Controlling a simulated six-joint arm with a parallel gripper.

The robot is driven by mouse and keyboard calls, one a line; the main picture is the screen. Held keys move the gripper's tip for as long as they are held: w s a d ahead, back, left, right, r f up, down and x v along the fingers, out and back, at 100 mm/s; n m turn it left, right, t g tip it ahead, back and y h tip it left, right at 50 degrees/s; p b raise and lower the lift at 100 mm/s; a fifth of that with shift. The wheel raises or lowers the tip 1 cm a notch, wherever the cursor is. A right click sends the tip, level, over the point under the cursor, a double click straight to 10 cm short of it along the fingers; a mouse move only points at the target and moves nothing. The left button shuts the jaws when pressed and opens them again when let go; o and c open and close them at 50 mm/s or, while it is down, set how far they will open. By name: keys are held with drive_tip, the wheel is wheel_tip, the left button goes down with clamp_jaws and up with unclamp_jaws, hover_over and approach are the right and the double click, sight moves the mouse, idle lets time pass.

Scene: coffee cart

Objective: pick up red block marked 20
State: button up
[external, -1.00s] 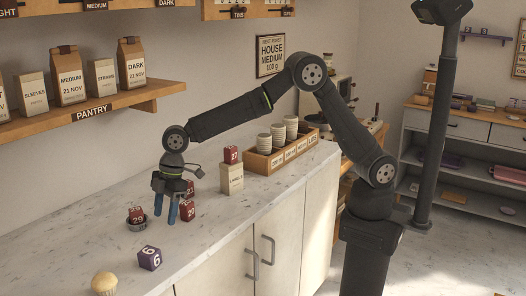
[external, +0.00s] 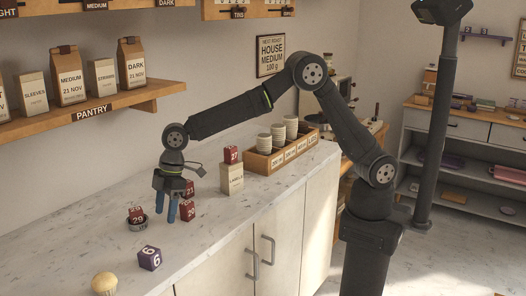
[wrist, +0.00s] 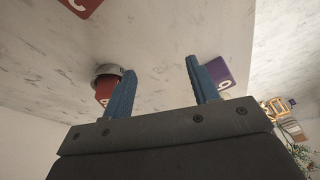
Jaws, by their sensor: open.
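A red block (external: 187,210) stands on the counter just right of my gripper's fingers; its number is too small to read surely. Another red block (external: 189,188), seemingly marked 21, shows just behind it. A third red block (external: 136,214), seemingly marked 29, sits in a small round tin (external: 138,225) left of the fingers. My gripper (external: 165,212) points down over the counter, its blue fingers apart with nothing between them. In the wrist view, my gripper (wrist: 160,80) is open, with the tin (wrist: 107,70) beside its left finger. I cannot tell for sure which block is marked 20.
A purple block (external: 150,258) marked 6 and a muffin (external: 104,284) stand at the near left. A red block (external: 231,155) marked 27 sits on a cream carton (external: 231,179). A wooden box of cups (external: 282,148) stands farther back. The counter's right front is clear.

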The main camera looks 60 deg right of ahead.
drive_tip(key=shift+w+d+r+m, duration=0.15)
drive_tip(key=shift+r+m, duration=0.25)
drive_tip(key=shift+m, duration=0.5)
drive_tip(key=d+r+m+h, duration=0.1)
drive_tip(key=d+r+m, duration=0.35)
drive_tip(key=m, duration=0.85)
wheel_tip(320, 180, up, 7)
drive_tip(key=m+h, duration=0.2)
drive_tip(key=m, duration=1.5)
hover_over(186, 203)
wheel_tip(186, 203, down, 17)
drive_tip(key=shift+d+f, duration=0.15)
drive_tip(key=shift+f, duration=0.05)
drive_tip(key=shift+c, duration=0.4)
drive_tip(key=c, duration=1)
